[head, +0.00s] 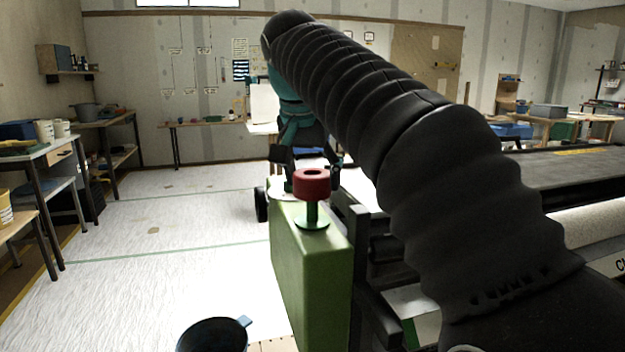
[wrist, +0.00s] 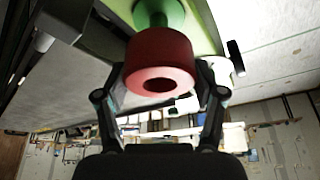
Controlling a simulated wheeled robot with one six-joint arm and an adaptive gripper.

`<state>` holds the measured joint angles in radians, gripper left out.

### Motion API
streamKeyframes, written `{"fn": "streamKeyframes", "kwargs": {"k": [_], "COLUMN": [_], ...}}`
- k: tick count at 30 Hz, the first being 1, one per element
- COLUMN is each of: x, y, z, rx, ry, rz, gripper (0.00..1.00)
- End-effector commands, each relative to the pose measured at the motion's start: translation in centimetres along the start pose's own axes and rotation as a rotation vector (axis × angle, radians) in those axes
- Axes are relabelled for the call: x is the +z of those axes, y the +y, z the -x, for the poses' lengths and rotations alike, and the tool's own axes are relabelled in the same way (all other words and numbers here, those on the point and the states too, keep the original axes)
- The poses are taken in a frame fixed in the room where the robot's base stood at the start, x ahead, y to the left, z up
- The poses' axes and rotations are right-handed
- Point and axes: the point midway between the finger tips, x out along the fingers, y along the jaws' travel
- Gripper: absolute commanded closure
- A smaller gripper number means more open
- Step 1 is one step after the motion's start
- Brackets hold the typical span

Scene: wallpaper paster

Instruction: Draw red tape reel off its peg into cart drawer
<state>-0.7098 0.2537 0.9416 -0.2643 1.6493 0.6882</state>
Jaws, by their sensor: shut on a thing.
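The red tape reel (head: 312,183) is at the top of a green peg (head: 312,213) that stands on the green machine end panel (head: 303,265). The peg's stem shows below the reel; I cannot tell how far it reaches inside. My gripper (head: 312,158) comes at the reel from the far side. In the wrist view the two fingers of my gripper (wrist: 162,78) are shut on the reel (wrist: 160,65), one on each side, with its dark hole facing the camera and the green peg (wrist: 158,14) behind it. I cannot make out the cart drawer.
A dark bucket (head: 212,336) stands on the floor at the front. The long machine bed (head: 575,170) fills the right side. Workbenches (head: 40,155) line the left wall. The pale floor (head: 170,260) left of the green panel is mostly clear.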

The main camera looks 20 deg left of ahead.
Motion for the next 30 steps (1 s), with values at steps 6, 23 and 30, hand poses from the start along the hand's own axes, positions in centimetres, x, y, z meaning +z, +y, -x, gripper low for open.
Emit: {"fn": "streamKeyframes", "kwargs": {"k": [6, 23, 30], "x": [-0.3, -0.7, -0.9], "y": [0.0, 0.0, 0.0], "z": [0.7, 1.7, 2.1], "rx": [0.000, 0.000, -0.002], "ry": [0.001, 0.000, 0.002], "rz": [0.000, 0.000, -0.001], "gripper": [0.73, 0.73, 0.73]}}
